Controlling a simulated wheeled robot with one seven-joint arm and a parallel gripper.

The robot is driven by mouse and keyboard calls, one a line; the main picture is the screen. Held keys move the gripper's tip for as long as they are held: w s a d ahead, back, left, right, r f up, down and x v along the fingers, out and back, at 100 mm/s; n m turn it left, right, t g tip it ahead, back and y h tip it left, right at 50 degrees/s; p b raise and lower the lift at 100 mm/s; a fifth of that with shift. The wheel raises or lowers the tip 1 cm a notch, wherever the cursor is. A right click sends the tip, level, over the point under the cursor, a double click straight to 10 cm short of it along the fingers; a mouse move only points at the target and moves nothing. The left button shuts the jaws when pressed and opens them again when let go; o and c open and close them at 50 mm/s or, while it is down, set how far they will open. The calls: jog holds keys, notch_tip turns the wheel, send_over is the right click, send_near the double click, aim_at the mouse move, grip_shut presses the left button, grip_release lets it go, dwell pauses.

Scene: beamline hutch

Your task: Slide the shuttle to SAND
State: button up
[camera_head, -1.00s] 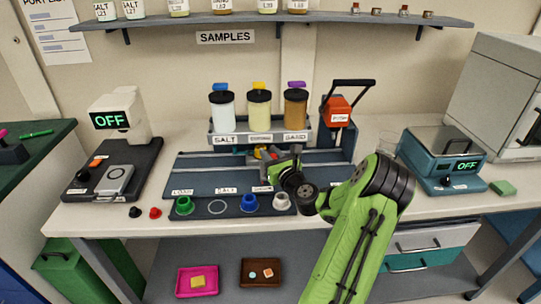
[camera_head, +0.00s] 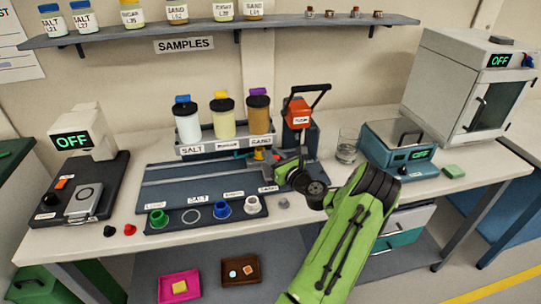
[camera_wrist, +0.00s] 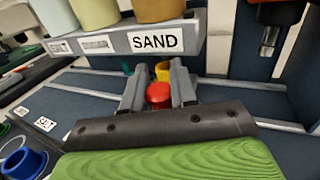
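The shuttle's red knob (camera_wrist: 158,94) shows between the fingers of my gripper (camera_wrist: 159,90) in the wrist view, which look closed against its sides. A yellow part (camera_wrist: 163,70) is just behind the knob; I cannot tell how they join. The SAND label (camera_wrist: 155,41) is above and almost straight ahead, on the hopper rack. In the head view my gripper (camera_head: 275,161) reaches in low over the rail base (camera_head: 170,192), with the yellow part (camera_head: 259,155) under the SAND label (camera_head: 262,142). The fingers mostly hide the shuttle there.
Three hopper jars, the brown one (camera_head: 259,115) rightmost, stand on the rack. A red-headed lever press (camera_head: 299,112) is close right of my gripper. Colored cups, including a blue one (camera_head: 223,209), line the front.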

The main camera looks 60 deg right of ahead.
jog(key=shift+o, duration=0.9)
jog(key=shift+s+a+f, duration=0.15)
jog(key=shift+f, duration=0.25)
jog(key=v, duration=0.5)
jog(key=p+v, duration=0.1)
jog(key=v, duration=0.9)
jog(key=shift+s+a+r+p, duration=0.25)
jog(key=shift+s+r+p, duration=0.05)
jog(key=shift+w, duration=0.1)
